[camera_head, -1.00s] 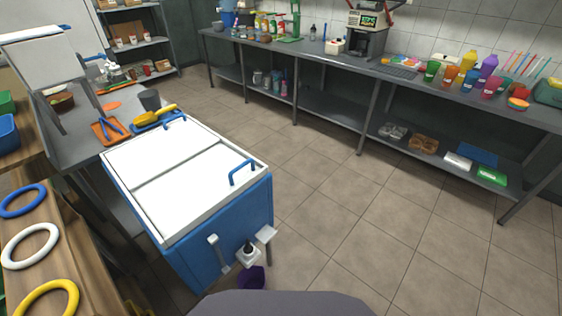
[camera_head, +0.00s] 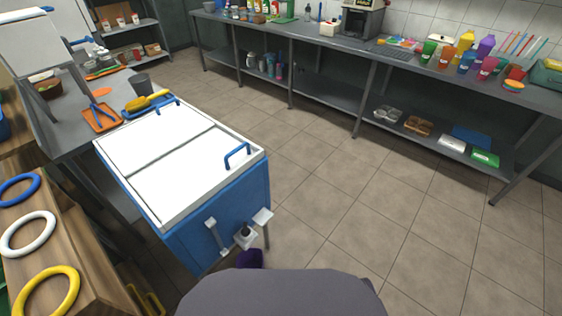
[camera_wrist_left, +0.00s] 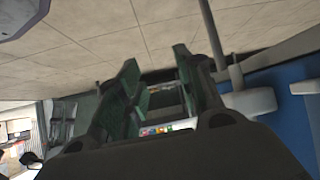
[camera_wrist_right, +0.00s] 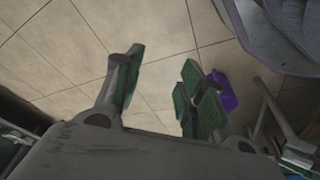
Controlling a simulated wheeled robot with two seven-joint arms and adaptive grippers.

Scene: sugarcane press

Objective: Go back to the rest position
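Neither gripper shows in the head view. In the left wrist view my left gripper (camera_wrist_left: 158,90) is open, its green-padded fingers apart with nothing held between them. It is close to a blue panel and a pale fitting at the right. In the right wrist view my right gripper (camera_wrist_right: 160,85) is open and empty above the tiled floor. A purple object (camera_wrist_right: 222,88) lies beyond its right fingers, partly hidden by them; a purple object also shows below the cooler in the head view (camera_head: 250,258).
A blue cooler with a white lid (camera_head: 182,165) stands close ahead on the left. A wooden counter with rings (camera_head: 75,240) is at the near left. A long metal bench (camera_head: 400,65) with cups and bottles runs along the back. The floor at centre and right is clear.

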